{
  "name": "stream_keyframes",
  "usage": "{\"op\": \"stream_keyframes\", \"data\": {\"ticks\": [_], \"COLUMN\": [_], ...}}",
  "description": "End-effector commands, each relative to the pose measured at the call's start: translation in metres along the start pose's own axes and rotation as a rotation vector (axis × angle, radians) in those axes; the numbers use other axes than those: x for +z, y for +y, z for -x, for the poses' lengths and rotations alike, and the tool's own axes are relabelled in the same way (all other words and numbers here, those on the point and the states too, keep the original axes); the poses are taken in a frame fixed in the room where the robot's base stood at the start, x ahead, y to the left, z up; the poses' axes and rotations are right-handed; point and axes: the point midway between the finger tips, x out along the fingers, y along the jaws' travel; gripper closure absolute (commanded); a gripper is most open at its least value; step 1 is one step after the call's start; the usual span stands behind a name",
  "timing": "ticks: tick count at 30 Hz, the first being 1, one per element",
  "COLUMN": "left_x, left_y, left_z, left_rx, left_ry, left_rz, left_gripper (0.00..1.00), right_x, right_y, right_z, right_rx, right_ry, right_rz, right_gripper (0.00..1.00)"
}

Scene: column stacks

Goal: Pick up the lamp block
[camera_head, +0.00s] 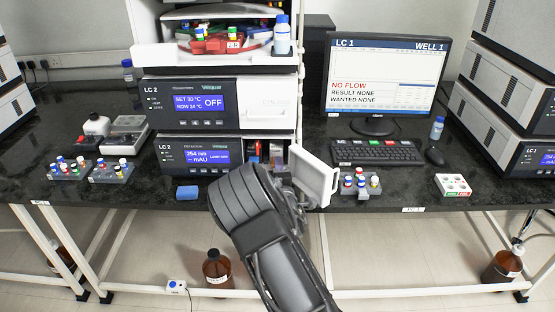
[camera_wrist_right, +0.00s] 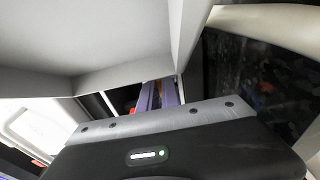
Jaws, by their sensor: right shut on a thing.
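The lower LC 2 unit (camera_head: 200,155) has its small front door (camera_head: 315,176) swung open to the right. Its open bay (camera_head: 254,150) shows red and dark parts inside. My right gripper (camera_head: 279,168) is at the bay's front, largely hidden behind my own wrist. In the right wrist view the jaws (camera_wrist_right: 158,96) reach into a dark opening under a pale panel. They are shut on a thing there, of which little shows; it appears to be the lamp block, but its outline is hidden. My left gripper is not in view.
A rack of capped vials (camera_head: 360,184) stands right of the door, before the keyboard (camera_head: 378,152). A blue block (camera_head: 187,192) lies at the bench edge left of my arm. More vial racks (camera_head: 111,172) stand further left. Bare bench lies between them.

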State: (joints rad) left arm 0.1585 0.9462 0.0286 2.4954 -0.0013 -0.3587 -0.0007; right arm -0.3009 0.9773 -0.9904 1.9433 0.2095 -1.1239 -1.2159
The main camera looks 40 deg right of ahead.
Motion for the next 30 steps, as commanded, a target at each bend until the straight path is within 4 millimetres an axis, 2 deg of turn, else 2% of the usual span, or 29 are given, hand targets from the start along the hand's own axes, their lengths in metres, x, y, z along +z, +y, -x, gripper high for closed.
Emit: {"op": "stream_keyframes", "data": {"ticks": [8,14,30], "left_x": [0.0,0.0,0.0], "left_y": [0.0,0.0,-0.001], "left_z": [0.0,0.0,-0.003], "left_rx": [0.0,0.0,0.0], "left_ry": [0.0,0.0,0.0], "left_rz": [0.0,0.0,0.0], "left_gripper": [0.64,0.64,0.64], "right_x": [-0.001,-0.002,-0.051], "right_y": [0.015,0.038,0.035], "right_z": [0.0,0.003,0.112], "right_rx": [0.004,0.003,0.001], "right_ry": [0.001,0.002,0.004], "right_rz": [-0.002,-0.003,-0.002], "right_gripper": [1.0,1.0,1.0]}}
